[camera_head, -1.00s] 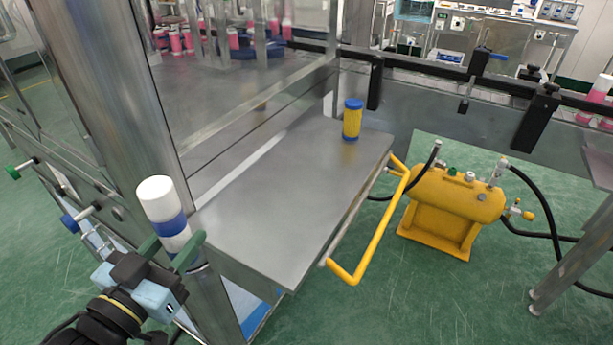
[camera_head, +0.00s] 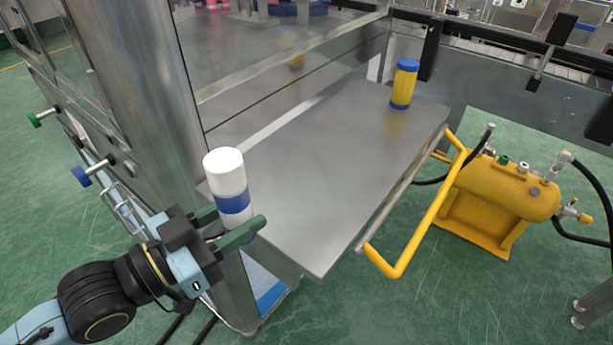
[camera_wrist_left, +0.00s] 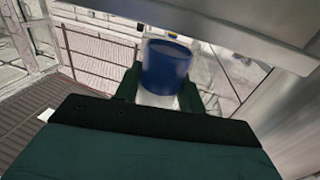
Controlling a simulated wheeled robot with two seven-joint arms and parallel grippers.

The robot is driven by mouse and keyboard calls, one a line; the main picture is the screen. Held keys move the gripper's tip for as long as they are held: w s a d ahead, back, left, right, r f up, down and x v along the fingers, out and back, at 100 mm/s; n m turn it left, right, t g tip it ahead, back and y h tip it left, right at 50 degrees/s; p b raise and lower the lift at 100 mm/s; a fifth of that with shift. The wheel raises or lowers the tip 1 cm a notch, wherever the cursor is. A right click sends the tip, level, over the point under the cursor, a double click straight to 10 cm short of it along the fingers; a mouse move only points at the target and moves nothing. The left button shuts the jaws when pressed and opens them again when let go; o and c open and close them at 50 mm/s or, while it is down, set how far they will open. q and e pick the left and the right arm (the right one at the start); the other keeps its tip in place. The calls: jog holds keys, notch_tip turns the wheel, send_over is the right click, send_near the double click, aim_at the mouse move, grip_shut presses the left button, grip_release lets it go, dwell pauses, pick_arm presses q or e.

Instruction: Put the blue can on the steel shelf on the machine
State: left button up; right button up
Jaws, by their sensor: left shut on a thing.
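The blue can (camera_head: 234,203) is white with a blue band and stands upright in my left gripper (camera_head: 234,222). The green fingers are shut on its lower part, and they partly hide its lower end. In the left wrist view the blue band (camera_wrist_left: 167,68) shows between the fingers. The steel shelf (camera_head: 320,150) is a flat plate on the machine (camera_head: 140,80). In the head view the can overlaps the shelf's near left corner. I cannot tell its exact height or gap to the shelf. My right gripper is not in view.
A yellow can with blue ends (camera_head: 404,85) stands at the shelf's far right corner. The rest of the plate is clear. A steel post rises left of the held can. A yellow bar handle (camera_head: 428,225) juts from the shelf's right side, near a yellow tank (camera_head: 500,200).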

pick_arm(q)
jog(key=x, duration=0.8)
jog(key=shift+b, duration=0.3)
jog(key=shift+w+d, duration=0.3)
jog(key=shift+w, duration=0.05)
jog(key=x, duration=0.3)
jog(key=shift+w+d+b, duration=0.1)
jog(key=shift+d+b, duration=0.1)
jog(key=shift+b, duration=0.15)
jog(key=shift+f, duration=0.2)
jog(key=shift+a+f, duration=0.1)
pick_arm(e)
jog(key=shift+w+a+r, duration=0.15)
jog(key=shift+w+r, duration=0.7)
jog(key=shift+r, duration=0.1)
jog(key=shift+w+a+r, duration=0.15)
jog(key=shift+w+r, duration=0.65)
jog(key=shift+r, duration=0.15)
pick_arm(q)
jog(key=shift+f, duration=0.15)
jog(key=o, duration=1.1)
jog(key=shift+c, duration=0.2)
